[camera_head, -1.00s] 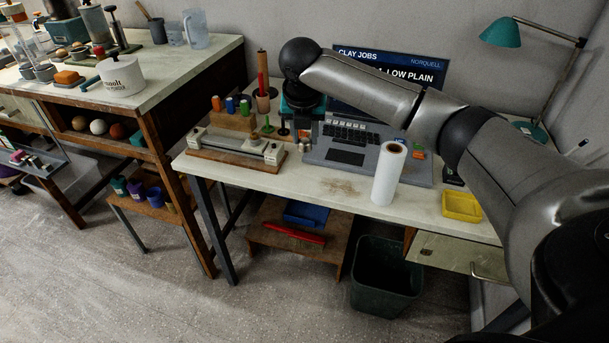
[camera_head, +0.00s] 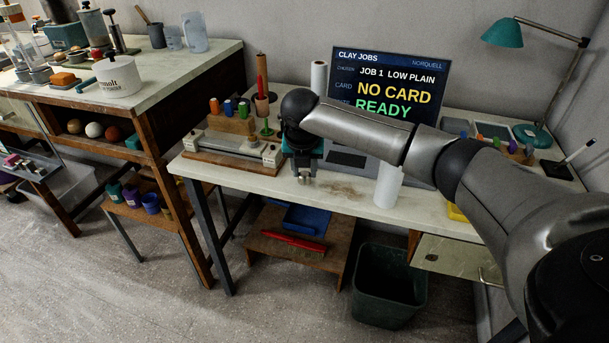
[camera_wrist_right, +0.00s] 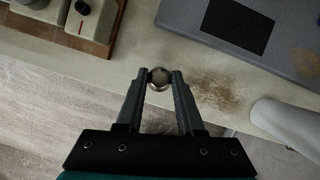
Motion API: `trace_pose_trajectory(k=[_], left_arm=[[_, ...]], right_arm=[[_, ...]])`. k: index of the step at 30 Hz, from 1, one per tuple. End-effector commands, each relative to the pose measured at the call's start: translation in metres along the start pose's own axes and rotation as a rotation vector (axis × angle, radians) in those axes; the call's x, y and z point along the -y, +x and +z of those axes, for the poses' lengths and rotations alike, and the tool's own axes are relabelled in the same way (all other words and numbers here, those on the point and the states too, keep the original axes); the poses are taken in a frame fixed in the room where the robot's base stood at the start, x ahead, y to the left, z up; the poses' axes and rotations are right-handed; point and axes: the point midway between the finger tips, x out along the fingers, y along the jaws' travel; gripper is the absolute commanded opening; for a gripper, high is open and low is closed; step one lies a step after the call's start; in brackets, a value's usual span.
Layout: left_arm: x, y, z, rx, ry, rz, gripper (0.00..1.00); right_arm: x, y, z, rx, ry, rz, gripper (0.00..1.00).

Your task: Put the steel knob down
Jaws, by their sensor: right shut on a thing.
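The steel knob (camera_wrist_right: 158,79) is a small round shiny ball between the fingertips of my right gripper (camera_wrist_right: 157,82) in the right wrist view. My right gripper is shut on it. In the head view my right gripper (camera_head: 304,176) points down over the front part of the desk (camera_head: 250,183), left of the brown smudge. The knob is too small to make out clearly there. I cannot tell whether the knob touches the desk top. My left gripper is not in view.
A clay-roller device (camera_head: 228,150) is to the left. A white cylinder (camera_head: 388,186) stands to the right. The desk's front edge is close. A dark bin (camera_head: 385,285) is below.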

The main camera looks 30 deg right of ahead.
Motion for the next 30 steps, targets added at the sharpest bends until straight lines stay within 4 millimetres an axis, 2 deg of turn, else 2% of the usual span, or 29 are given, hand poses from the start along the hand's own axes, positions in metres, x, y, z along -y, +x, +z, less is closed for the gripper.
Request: trace_pose_trajectory(k=[3, 16, 17, 24, 30], left_arm=[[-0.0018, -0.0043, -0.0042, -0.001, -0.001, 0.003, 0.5], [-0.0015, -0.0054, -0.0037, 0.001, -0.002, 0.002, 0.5], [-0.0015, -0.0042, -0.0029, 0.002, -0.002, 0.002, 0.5], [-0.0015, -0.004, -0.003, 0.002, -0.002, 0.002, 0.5], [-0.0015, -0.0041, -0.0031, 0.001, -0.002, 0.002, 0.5]], right_arm=[[0.0, 0.0077, -0.0033, 0.0, 0.0, 0.0, 0.0], [-0.0002, 0.0099, -0.0044, -0.001, 0.0, 0.0, 0.0], [-0.0003, 0.0098, -0.0042, 0.0, 0.0, 0.0, 0.4], [-0.0002, 0.0099, -0.0042, 0.0, 0.0, 0.0, 0.67], [-0.0001, 0.0098, -0.0041, 0.0, 0.0, 0.0, 0.67]])
